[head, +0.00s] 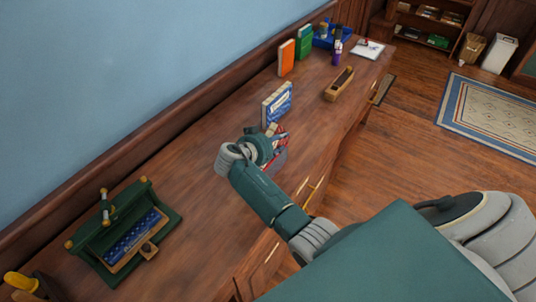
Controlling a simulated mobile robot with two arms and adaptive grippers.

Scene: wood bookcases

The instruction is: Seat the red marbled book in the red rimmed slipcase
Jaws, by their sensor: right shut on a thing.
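My right gripper (272,138) is over the middle of the long wooden desk, seen past its own wrist, and is shut on a red patterned thing. That thing, which looks like the red marbled book (281,132), shows only in part; my gripper and wrist hide the rest. A blue and white patterned block (277,103), a book or slipcase, stands upright just beyond the gripper. I cannot make out a red rim on it. An orange upright case or book (286,58) and a green one (304,43) stand farther back by the wall. My left gripper is not in view.
A green stand with brass knobs (125,232) holds a blue patterned piece at the front left. A wooden box (339,84), a purple bottle (337,55), a blue tray (330,38) and a white sheet (368,48) lie toward the far end. Desk between stand and gripper is clear.

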